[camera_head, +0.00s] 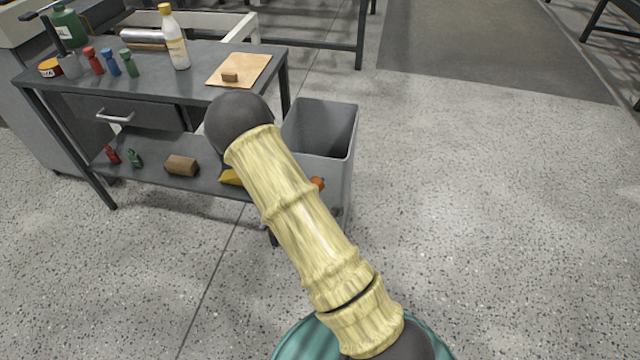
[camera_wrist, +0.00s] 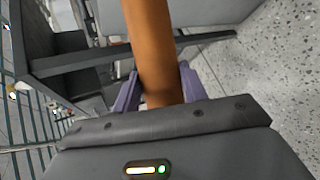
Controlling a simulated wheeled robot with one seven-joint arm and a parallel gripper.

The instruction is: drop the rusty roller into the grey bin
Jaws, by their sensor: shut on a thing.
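The rusty roller (camera_wrist: 150,40) is an orange-brown cylinder in the wrist view, running up from between the purple fingers of my gripper (camera_wrist: 158,78). My gripper is shut on it. In the head view my arm hides the gripper, and only a small orange bit, probably the roller (camera_head: 318,184), shows at the arm's right edge, in front of the grey bin (camera_head: 338,172). The bin is open-topped and stands on the floor right of the bench. Its visible interior looks empty, but my arm hides its left part. A grey panel at the top of the wrist view may be the bin.
A dark workbench (camera_head: 150,75) with a lower shelf stands at left. It holds a white bottle (camera_head: 174,45), small coloured bottles, and a tan board (camera_head: 240,68) with a small brown block. A brown block (camera_head: 181,166) lies on the shelf. The floor at right is clear.

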